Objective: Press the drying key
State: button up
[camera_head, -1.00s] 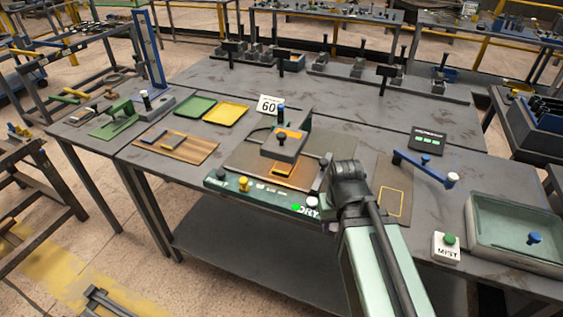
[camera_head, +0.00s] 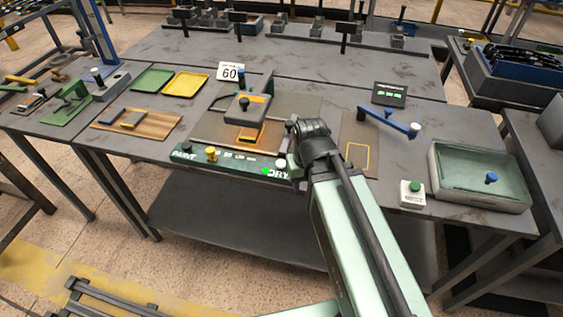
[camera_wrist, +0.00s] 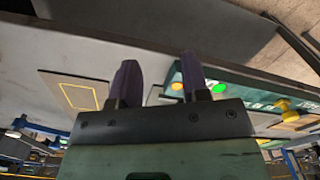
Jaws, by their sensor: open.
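The green control panel (camera_head: 228,161) runs along the table's front edge, with a PAINT label at its left and a DRY label at its right. A lit green lamp (camera_head: 265,171) is beside the DRY label, and a pale round key (camera_head: 281,163) is just above that label, close to my dark wrist. My gripper (camera_wrist: 155,72) is open and empty in the wrist view. The panel (camera_wrist: 250,92) and lit lamp (camera_wrist: 220,88) lie behind and right of its right finger. The pale key is not clearly visible there; the finger may hide it. Contact cannot be told.
A yellow knob (camera_head: 211,153) stands on the panel's left half. A grey block with a blue-topped post (camera_head: 243,105) stands behind the panel. A white button box (camera_head: 411,194) and a glass-walled tray (camera_head: 480,178) are at right. A yellow-outlined mat (camera_head: 358,156) lies between.

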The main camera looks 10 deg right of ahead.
grip_shut()
dwell(1.7)
